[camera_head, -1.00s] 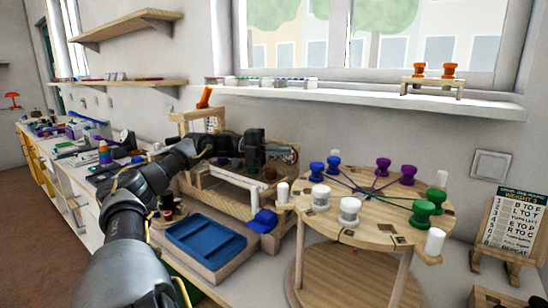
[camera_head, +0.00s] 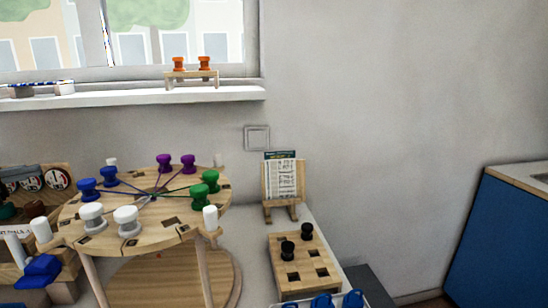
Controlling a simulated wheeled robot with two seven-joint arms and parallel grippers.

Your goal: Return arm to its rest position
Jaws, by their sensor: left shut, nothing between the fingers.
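My right gripper is not in view.
A blue clip-like piece (camera_head: 40,270) lies at the lower left. A wooden block with square holes (camera_head: 305,265) holds black pegs at the table's right end. A card on a stand (camera_head: 281,178) is behind it. The window shelf (camera_head: 130,97) bears orange spools. Floor lies right, before a blue cabinet (camera_head: 510,240).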

